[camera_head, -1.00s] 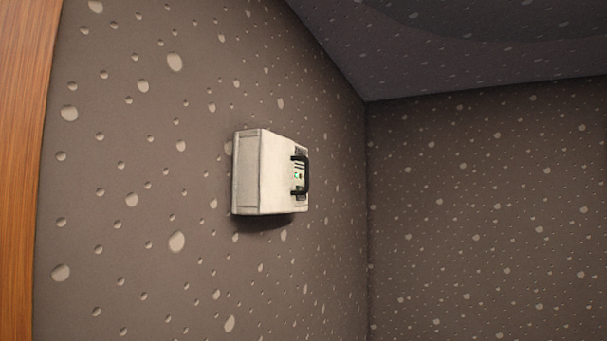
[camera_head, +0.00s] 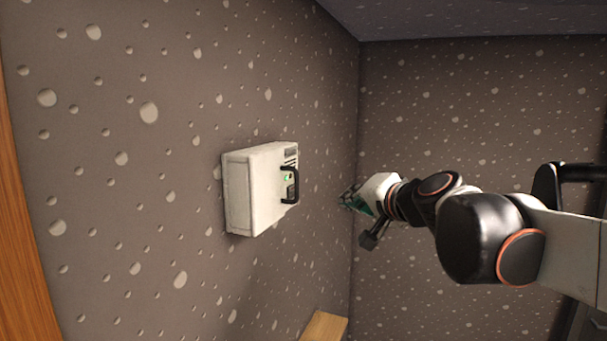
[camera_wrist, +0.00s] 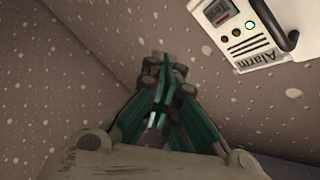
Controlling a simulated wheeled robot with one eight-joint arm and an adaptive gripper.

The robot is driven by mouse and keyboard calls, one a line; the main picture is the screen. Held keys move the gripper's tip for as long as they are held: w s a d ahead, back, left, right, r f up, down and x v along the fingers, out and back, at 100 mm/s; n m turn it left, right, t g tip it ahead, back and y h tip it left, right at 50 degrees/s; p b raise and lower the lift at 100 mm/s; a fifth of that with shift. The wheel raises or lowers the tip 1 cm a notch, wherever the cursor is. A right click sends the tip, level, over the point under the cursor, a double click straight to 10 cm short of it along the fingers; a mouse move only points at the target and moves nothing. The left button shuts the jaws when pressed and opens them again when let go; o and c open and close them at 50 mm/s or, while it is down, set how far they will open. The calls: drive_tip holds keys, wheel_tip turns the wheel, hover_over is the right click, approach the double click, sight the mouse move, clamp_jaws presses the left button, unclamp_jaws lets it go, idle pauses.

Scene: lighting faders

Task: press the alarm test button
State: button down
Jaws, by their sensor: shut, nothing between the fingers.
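The white alarm box (camera_head: 255,190) is fixed to the speckled wall, with a black handle (camera_head: 285,185) on its front face. In the wrist view the box (camera_wrist: 252,57) is at the upper right, with the word Alarm, a small display (camera_wrist: 220,14), a row of dark slots and several small round parts, one of them white (camera_wrist: 249,25). The frames do not tell me which part is the test button. My gripper (camera_head: 349,200) is to the right of the box, apart from it. In the wrist view its teal fingers (camera_wrist: 158,90) are together and empty.
A wooden piece (camera_head: 325,327) stands low, below and right of the box. A wooden strip (camera_head: 15,230) runs along the left edge. The space between my gripper and the box looks clear.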

sight(292, 192)
drive_tip(key=shift+a+r, duration=0.1)
drive_tip(key=shift+r, duration=0.05)
drive_tip(key=w+a, duration=0.3)
drive_tip(key=a, duration=0.5)
drive_tip(key=shift+b, duration=0.45)
drive_tip(key=shift+w+a, duration=0.1)
drive_tip(key=shift+a, duration=0.2)
idle(1.2)
drive_tip(key=shift+w+a, duration=0.1)
drive_tip(key=shift+a, duration=0.1)
drive_tip(key=shift+w+a, duration=0.1)
drive_tip(key=shift+a, duration=0.2)
idle(0.8)
drive_tip(key=shift+d, duration=0.15)
drive_tip(key=shift+s+d, duration=0.3)
drive_tip(key=shift+d, duration=0.25)
